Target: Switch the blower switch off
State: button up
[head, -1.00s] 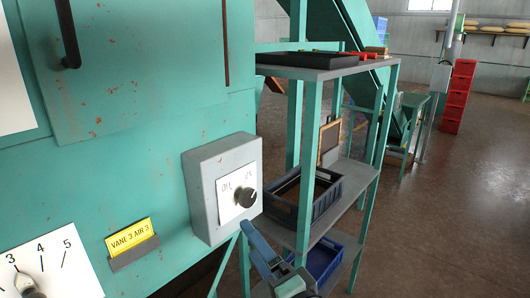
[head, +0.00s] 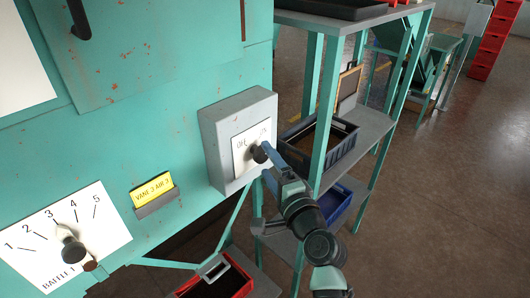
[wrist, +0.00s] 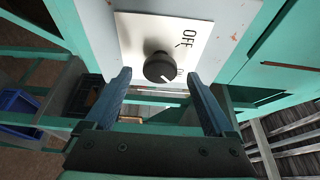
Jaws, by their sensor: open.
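The blower switch is a grey box (head: 212,140) on the green machine wall, with a white plate marked OFF and ON and a round black knob (head: 259,154). In the wrist view the knob (wrist: 158,66) has a white pointer line that points down-right, toward the partly hidden ON mark and away from OFF. My gripper (head: 268,152) is open, its blue fingers (wrist: 159,76) one on each side of the knob in the wrist view. I cannot tell whether they touch it. In the head view a finger hides part of the knob.
A baffle dial (head: 72,248) and a yellow VANE 3 AIR 3 card (head: 153,190) are left of the switch. A green-legged shelf (head: 345,22) with a dark crate (head: 345,150) stands close on the right. A red crate (head: 240,268) is below. Open floor lies farther right.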

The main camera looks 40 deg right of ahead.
jog(key=shift+x, duration=1.25)
jog(key=c, duration=1.3)
jog(key=shift+f, duration=0.1)
jog(key=shift+c, duration=0.3)
